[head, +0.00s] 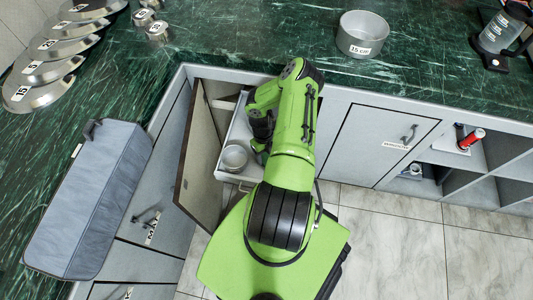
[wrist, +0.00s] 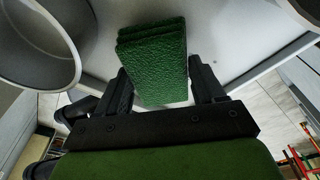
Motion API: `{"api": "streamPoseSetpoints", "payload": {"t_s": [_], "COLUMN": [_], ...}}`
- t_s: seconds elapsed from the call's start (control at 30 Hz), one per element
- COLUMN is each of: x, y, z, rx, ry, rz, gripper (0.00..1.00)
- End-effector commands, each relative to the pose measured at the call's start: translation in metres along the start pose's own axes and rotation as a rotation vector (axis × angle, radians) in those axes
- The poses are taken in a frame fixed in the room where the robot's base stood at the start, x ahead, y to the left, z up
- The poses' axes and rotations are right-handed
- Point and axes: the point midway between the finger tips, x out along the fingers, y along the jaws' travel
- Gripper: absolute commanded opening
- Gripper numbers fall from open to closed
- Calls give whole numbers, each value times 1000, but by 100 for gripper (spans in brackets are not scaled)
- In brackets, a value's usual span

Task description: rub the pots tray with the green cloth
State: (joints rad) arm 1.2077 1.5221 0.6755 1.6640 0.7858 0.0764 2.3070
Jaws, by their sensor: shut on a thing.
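The green cloth (wrist: 152,62), a thick folded block with a rough surface, is between the two black fingers of my gripper (wrist: 160,88) in the wrist view. My gripper is shut on it. The light grey pots tray (wrist: 235,35) lies beyond and around the cloth; I cannot tell whether the cloth touches it. In the head view, the tray (head: 237,132) is in the open cabinet, partly hidden by my green arm. A metal pot (head: 234,158) stands on it and shows large at upper left in the wrist view (wrist: 40,45). Another pot (wrist: 305,8) is cut off at upper right.
An open cabinet door (head: 197,160) stands left of the tray, close to my arm. The green marble counter (head: 260,38) is above, with a pot labelled 15 cm (head: 362,34). Shelves with a red-capped item (head: 471,139) are at right. Tiled floor (head: 395,235) is clear at lower right.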

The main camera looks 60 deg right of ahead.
Motion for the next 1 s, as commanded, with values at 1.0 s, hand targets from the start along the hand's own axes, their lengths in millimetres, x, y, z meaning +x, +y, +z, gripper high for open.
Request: {"api": "streamPoseSetpoints", "payload": {"t_s": [1.0], "x": [19], "y": [0], "z": [3], "rx": [0], "ry": [0], "rz": [0], "gripper": [44]}}
